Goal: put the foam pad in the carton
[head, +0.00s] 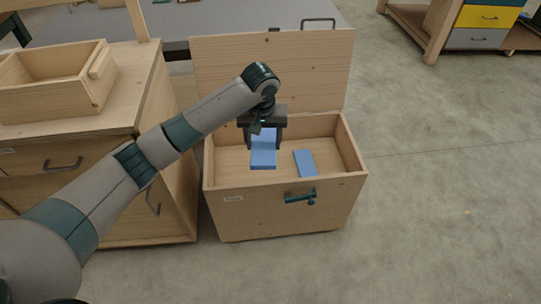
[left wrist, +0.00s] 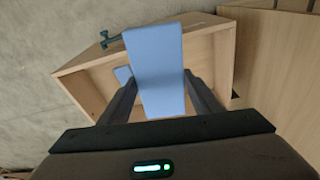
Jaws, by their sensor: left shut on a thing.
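My left gripper (head: 263,143) is shut on a blue foam pad (head: 263,160), with one finger on each side of it, above the open wooden carton (head: 285,205). In the left wrist view the held pad (left wrist: 157,70) sticks out from between the fingers over the carton (left wrist: 212,62). I cannot tell how far its lower end is below the rim. A second blue pad (head: 305,163) lies inside the carton toward the right; it shows in part behind the held pad in the left wrist view (left wrist: 123,74). My right gripper is not in view.
The carton's lid (head: 305,70) stands open at the back. A teal latch (head: 300,197) is on its front. A wooden cabinet (head: 100,130) with an open-topped wooden box (head: 60,85) stands close on the left. The floor (head: 440,170) to the right is clear.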

